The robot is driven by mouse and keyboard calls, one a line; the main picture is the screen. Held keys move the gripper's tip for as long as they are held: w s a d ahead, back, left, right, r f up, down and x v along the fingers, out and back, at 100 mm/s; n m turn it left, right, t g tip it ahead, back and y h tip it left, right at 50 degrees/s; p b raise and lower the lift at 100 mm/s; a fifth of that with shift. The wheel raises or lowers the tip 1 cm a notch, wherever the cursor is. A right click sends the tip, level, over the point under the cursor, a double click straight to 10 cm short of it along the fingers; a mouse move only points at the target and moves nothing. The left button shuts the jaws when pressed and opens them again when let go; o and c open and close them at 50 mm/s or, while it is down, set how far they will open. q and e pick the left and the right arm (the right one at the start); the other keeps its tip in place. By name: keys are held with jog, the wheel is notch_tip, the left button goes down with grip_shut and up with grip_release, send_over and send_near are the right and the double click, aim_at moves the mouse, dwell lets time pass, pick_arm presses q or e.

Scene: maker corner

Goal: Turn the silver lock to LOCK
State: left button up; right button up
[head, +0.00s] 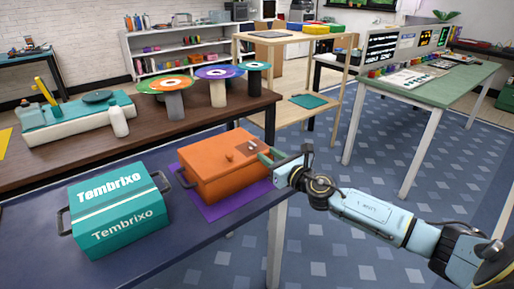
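An orange box (212,172) with a dark side handle sits closed on a purple mat (212,210) near the right end of the dark blue table. A small brown plate (243,150) lies on its lid, with a tiny silver knob (251,146) on it that looks like the silver lock. Its markings and setting are too small to read. My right gripper (268,159) is at the right edge of the box, close beside the plate. Its fingertips are small and partly overlap the box, so I cannot tell contact or opening. My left gripper is out of view.
A teal box (118,212) labelled Tembrixo, with dark handles, stands left of the orange box. Behind is a brown table (60,165) with round colourful stands (170,92) and a teal-and-white machine (75,122). Blue table top is bare in front of the boxes.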

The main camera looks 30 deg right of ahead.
aim_at(256, 146)
jog(key=w, duration=0.5)
jog(key=shift+a+b, duration=0.2)
jog(key=shift+b, duration=0.1)
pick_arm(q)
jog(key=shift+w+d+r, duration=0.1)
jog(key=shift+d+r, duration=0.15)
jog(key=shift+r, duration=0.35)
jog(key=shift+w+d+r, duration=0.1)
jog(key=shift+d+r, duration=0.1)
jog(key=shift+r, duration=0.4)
pick_arm(e)
jog(key=shift+w, duration=0.75)
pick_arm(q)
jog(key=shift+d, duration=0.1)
pick_arm(e)
grip_shut()
